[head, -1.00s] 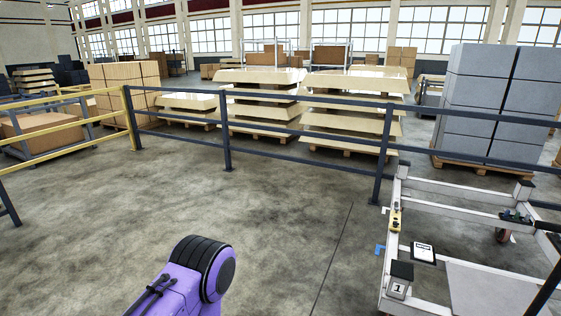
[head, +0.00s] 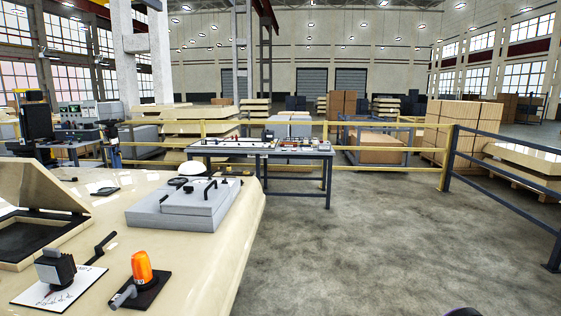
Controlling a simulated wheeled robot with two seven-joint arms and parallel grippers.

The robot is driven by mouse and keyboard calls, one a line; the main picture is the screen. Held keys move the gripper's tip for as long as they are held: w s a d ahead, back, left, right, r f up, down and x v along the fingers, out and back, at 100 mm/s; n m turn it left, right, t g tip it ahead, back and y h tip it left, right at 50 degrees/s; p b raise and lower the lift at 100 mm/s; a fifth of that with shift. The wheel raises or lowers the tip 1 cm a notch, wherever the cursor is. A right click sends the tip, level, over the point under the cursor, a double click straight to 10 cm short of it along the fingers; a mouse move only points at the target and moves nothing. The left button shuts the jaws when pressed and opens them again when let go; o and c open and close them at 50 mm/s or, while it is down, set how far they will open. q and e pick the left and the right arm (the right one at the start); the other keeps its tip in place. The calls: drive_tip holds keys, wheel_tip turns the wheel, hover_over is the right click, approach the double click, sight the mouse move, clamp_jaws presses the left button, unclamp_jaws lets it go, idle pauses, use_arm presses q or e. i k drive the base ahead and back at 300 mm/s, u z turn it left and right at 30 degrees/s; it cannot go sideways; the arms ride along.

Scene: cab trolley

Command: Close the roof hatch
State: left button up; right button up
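The roof hatch is at the left edge of the head view, on a cream cab roof (head: 215,235). Its cream lid (head: 45,183) stands open, tilted up over a raised frame with a dark opening (head: 25,240). The left part of the lid and frame is cut off by the picture edge. Neither of my grippers is in view.
A grey box with black handles (head: 185,208), an orange beacon (head: 142,268), a dark device on a white plate (head: 55,267) and a black lever (head: 101,247) are on the roof. A workbench (head: 262,150) stands behind. The floor at right is clear, bounded by railings.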

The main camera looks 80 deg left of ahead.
sight(26, 182)
drive_tip(key=u, duration=1.75)
drive_tip(key=i, duration=2.2)
drive_tip(key=u, duration=0.4)
drive_tip(key=i, duration=0.75)
drive_tip(key=u, duration=5.9)
